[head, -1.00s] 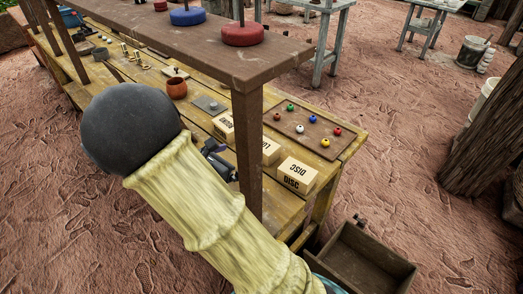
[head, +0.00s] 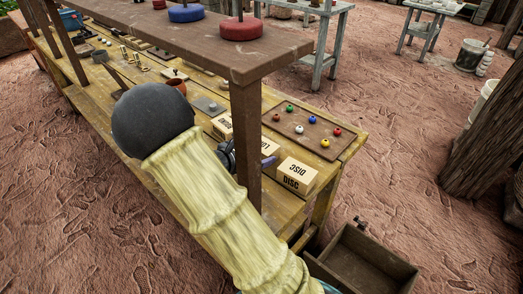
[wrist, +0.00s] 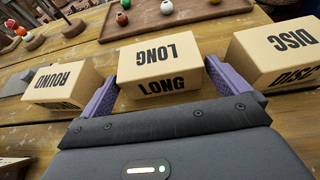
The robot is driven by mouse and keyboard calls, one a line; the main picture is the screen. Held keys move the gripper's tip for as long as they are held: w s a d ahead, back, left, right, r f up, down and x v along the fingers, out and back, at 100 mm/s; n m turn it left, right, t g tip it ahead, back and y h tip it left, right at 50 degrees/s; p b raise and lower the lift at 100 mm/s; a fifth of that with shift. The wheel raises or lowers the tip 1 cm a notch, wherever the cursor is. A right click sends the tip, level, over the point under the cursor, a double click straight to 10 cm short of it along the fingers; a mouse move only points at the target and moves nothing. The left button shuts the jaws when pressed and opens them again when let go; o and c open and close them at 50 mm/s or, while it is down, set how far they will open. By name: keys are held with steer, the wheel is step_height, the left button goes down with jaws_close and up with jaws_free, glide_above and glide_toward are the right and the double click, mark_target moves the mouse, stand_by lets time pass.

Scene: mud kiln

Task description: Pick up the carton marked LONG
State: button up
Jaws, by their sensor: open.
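The carton marked LONG (wrist: 160,66) is a tan box in the middle of the wrist view, lying on the wooden table. My gripper (wrist: 161,92) is open, with one purple finger at each side of this carton's near part. I cannot tell whether the fingers touch it. In the head view the carton (head: 264,146) is mostly hidden behind a post, with only a few letters showing. My gripper (head: 250,160) is also partly hidden there by the post and my arm.
A carton marked ROUND (wrist: 62,88) stands left and a carton marked DISC (wrist: 278,52) right, both close to my fingers. A tray of coloured beads (head: 309,129) lies behind. A post (head: 247,140) and an overhead shelf (head: 200,42) stand near my arm. An open drawer (head: 361,262) is below right.

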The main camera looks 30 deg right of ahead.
steer(key=x, duration=0.4)
steer(key=shift+w+d+b, duration=0.15)
steer(key=shift+b, duration=0.15)
steer(key=c, duration=0.9)
steer(key=shift+r, duration=0.15)
